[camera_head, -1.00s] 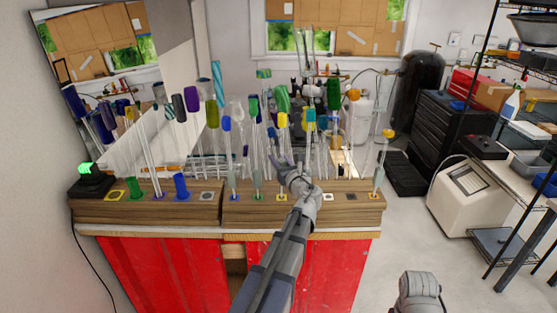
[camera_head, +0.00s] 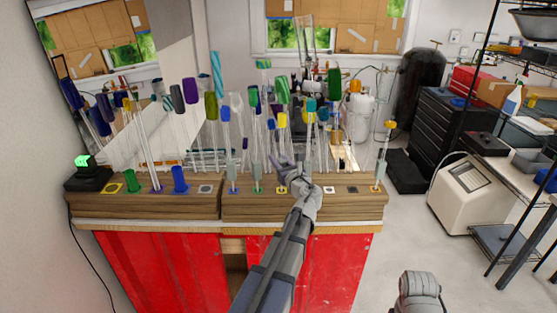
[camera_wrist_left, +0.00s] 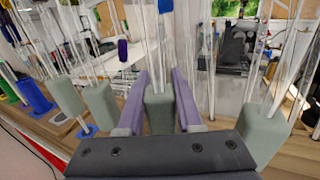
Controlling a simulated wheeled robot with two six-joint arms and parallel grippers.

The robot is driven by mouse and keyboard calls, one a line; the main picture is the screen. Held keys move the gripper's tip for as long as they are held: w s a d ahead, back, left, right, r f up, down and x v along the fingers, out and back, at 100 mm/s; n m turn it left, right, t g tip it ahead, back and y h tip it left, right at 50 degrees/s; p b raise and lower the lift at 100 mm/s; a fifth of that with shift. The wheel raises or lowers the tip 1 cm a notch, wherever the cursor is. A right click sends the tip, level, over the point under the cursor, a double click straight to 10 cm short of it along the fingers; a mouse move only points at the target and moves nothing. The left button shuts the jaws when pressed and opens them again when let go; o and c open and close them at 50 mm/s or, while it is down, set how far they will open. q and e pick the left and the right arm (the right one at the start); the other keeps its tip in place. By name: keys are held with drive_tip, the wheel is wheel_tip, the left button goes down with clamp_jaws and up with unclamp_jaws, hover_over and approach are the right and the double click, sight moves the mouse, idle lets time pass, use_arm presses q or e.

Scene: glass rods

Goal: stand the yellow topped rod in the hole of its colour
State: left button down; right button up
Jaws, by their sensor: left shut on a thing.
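A clear rod with a yellow top (camera_head: 282,119) stands near-upright in the right wooden rack, by a yellow-ringed hole (camera_head: 283,190). My left gripper (camera_head: 283,163) is at its lower part. In the left wrist view my purple fingers (camera_wrist_left: 161,85) lie on both sides of a grey-green sleeve (camera_wrist_left: 160,112) with a clear rod rising from it; the top is out of that view. Another yellow-ringed hole (camera_head: 112,187) at the left end of the left rack looks empty.
Many clear rods with coloured tops crowd behind and beside my gripper. A green cup (camera_head: 132,180) and a blue cup (camera_head: 180,180) stand on the left rack. A sleeved rod (camera_wrist_left: 103,108) is close on the left in the wrist view, another sleeve (camera_wrist_left: 262,135) on the right.

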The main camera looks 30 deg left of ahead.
use_arm(q)
drive_tip(key=shift+f+b, duration=0.3)
drive_tip(key=c, duration=0.5)
unclamp_jaws()
drive_tip(key=v, duration=0.8)
drive_tip(key=shift+a, duration=0.1)
